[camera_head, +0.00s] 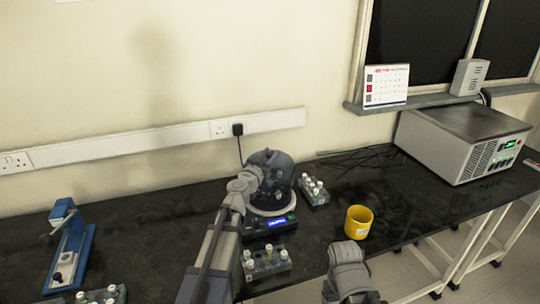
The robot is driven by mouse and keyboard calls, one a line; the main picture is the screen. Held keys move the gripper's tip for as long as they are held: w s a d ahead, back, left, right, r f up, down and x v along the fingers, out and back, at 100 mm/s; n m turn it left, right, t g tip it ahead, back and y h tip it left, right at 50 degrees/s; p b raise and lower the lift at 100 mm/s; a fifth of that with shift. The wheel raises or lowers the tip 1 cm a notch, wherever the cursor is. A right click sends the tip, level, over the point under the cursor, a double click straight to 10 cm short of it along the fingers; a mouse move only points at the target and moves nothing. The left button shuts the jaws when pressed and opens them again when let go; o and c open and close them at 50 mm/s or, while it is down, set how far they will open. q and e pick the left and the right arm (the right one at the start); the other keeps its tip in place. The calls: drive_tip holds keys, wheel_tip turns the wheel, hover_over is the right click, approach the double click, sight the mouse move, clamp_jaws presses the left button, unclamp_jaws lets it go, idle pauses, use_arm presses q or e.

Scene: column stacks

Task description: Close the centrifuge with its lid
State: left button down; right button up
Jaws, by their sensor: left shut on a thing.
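The centrifuge (279,223) stands on the black bench near the middle, with a lit blue display on its front and a pale round rim above it. Its dark, domed lid (275,172) is over the rim, tilted up at the back. My left gripper (254,178) is shut on the lid at its left side. My left wrist and forearm hide the left part of the centrifuge. Whether the lid touches the rim is hard to tell. Links of my right arm show at the bottom right of the middle, but its gripper fingers do not show.
A rack of white-capped tubes (314,190) stands right of the centrifuge and another rack (267,264) in front. A yellow cup (358,222) is near the front edge. A blue device (69,247) stands far left, a grey instrument (460,142) far right. The bench right of the cup is clear.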

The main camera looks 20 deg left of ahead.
use_arm(q)
drive_tip(key=shift+f+b, duration=0.85)
idle(0.6)
drive_tip(key=shift+f+b, duration=2.85)
drive_tip(key=shift+f, duration=0.15)
unclamp_jaws()
drive_tip(key=shift+r+p, duration=2.95)
drive_tip(key=shift+r, duration=0.15)
